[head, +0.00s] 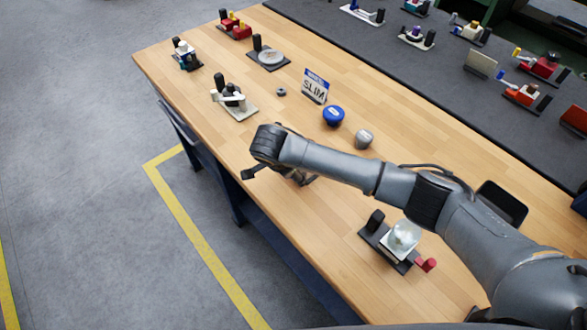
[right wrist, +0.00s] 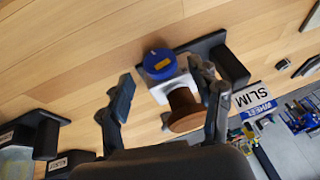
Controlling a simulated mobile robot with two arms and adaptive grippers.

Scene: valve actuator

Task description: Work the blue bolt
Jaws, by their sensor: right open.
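In the right wrist view, a round blue piece with a yellow label (right wrist: 160,63) sits on a white block, with a brown cylinder (right wrist: 185,110) beside it. My right gripper (right wrist: 162,80) is open, its two fingers on either side of this fixture. No grip on it shows. In the head view my right gripper (head: 279,176) is over the front edge of the wooden table, and my arm and hand hide what lies beneath. My left gripper is not seen.
A "SLIM" sign (head: 315,88) stands behind the blue knob, and a grey knob (head: 364,139) is close to my forearm. A fixture with a pale top (head: 403,237) stands nearer. Several other fixtures stand at the table's far left end.

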